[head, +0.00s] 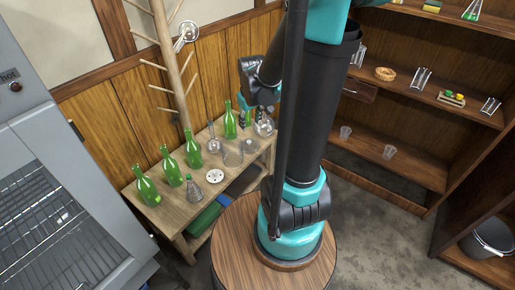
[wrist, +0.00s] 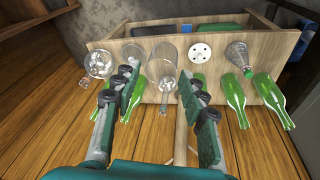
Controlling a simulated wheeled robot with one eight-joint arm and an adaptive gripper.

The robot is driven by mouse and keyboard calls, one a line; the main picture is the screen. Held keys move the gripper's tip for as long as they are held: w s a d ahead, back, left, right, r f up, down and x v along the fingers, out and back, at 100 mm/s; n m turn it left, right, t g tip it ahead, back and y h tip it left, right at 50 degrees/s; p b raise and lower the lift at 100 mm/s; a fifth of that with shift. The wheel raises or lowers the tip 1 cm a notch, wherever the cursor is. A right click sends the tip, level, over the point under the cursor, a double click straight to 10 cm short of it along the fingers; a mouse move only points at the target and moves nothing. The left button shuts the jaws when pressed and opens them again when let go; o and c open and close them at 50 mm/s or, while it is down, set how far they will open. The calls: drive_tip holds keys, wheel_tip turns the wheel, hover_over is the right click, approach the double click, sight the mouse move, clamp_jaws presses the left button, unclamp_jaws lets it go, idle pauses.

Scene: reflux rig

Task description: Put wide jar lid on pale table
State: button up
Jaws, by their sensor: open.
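A white round disc with small holes (head: 215,175), which looks like the wide jar lid, lies flat on the pale wooden table (head: 154,216). The disc also shows in the wrist view (wrist: 201,51), near the middle of the tabletop (wrist: 225,72). My gripper (wrist: 160,76) is open and empty above the table's wall side, with its fingers spread. The disc lies beyond the right fingertip in the wrist view, apart from it. In the head view my gripper is partly hidden behind my arm.
Green bottles (head: 147,187) stand along the table's wall side. Clear glass jars (wrist: 163,58), a round flask (wrist: 98,64) and a conical flask (head: 194,188) share the top. A wooden peg rack (head: 170,60) rises behind. Bare tabletop surrounds the disc.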

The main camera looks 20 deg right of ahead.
drive_tip(key=s+a+f+m+t, duration=0.1)
drive_tip(key=s+m, duration=0.2)
drive_tip(key=s, duration=0.9)
drive_tip(key=shift+s+a+f, duration=0.15)
drive_tip(key=shift+s+f, duration=0.15)
drive_tip(key=shift+s, duration=0.05)
